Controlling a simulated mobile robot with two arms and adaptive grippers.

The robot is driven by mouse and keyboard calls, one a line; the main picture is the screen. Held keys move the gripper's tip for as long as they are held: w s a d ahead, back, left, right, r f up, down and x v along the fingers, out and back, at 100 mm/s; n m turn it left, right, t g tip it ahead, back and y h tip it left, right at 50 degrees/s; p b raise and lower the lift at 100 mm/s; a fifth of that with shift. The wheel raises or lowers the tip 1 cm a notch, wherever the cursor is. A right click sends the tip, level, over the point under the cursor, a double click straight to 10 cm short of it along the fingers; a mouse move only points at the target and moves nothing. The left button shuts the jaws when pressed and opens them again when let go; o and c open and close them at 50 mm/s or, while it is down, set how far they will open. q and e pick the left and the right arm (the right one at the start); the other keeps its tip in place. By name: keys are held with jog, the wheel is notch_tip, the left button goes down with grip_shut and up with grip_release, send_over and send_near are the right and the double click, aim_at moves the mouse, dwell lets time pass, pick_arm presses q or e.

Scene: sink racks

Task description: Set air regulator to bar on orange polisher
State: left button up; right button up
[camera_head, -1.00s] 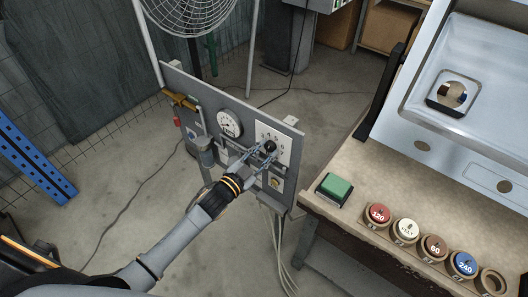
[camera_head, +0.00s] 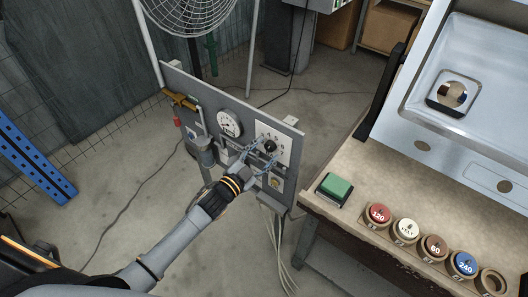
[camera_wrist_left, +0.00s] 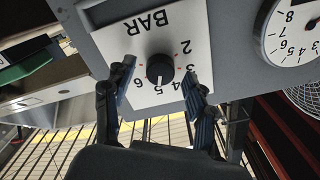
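The air regulator's black knob (camera_wrist_left: 160,70) sits on a white dial plate with numbers and the word BAR; the plate (camera_head: 284,141) is on the grey panel in the head view. My left gripper (camera_wrist_left: 158,80) is open, its two fingers on either side of the knob with gaps between, not touching it. In the head view my left gripper (camera_head: 262,155) is in front of the dial's lower part. A round pressure gauge (camera_head: 229,124) is left of the dial. The orange polisher is not clearly seen. My right gripper is out of view.
A wooden bench (camera_head: 350,215) stands to the right, with a green block (camera_head: 335,186) and several labelled round discs in holders. A steel sink (camera_head: 480,90) is at upper right. A fan (camera_head: 195,12) stands behind the panel. The floor at left is mostly clear.

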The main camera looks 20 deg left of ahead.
pick_arm(q)
jog(key=v, duration=1.2)
dwell(0.3)
